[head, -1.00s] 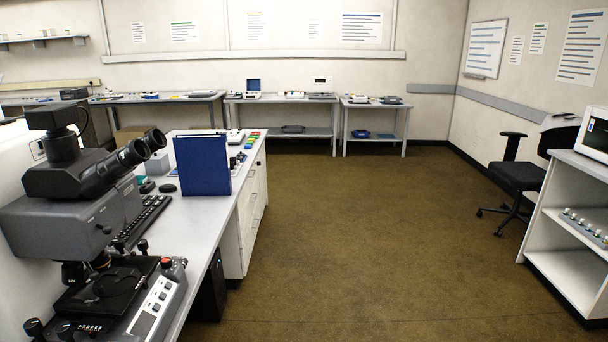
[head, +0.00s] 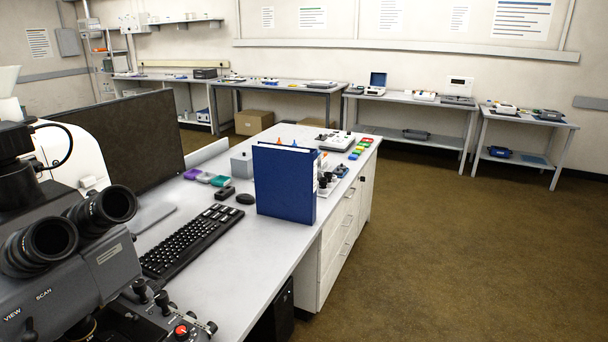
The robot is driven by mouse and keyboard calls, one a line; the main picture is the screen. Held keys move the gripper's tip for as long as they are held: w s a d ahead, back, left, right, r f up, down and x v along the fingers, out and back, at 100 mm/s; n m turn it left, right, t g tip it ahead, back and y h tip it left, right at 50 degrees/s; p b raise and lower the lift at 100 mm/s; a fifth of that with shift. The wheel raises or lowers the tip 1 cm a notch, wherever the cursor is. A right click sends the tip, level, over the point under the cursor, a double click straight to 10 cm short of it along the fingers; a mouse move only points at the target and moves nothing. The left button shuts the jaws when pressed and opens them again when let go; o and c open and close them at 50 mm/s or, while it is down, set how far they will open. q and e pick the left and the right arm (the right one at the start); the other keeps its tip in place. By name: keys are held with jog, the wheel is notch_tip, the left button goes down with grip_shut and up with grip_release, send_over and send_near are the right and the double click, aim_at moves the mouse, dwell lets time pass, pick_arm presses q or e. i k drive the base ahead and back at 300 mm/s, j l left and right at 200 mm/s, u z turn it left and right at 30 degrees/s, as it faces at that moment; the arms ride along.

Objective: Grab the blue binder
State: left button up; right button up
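The blue binder (head: 284,184) stands upright on the light grey desk (head: 232,262), near the desk's right edge. Its broad blue cover faces me and white pages show along its top. Nothing touches it from the front. Neither of my grippers is in the head view.
A microscope (head: 75,255) fills the lower left. A black keyboard (head: 188,240), a mouse (head: 245,198) and a monitor (head: 122,139) are left of the binder. Small coloured blocks (head: 360,148) and devices lie behind it. The brown floor (head: 445,255) right of the desk is clear.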

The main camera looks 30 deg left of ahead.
aim_at(285, 176)
jog(key=i, duration=2.85)
jog(key=i+u, duration=0.15)
jog(key=u, duration=0.25)
jog(key=i+u, duration=0.15)
jog(key=u, duration=0.2)
jog(key=i+l+u, duration=0.15)
jog(key=u, duration=1.8)
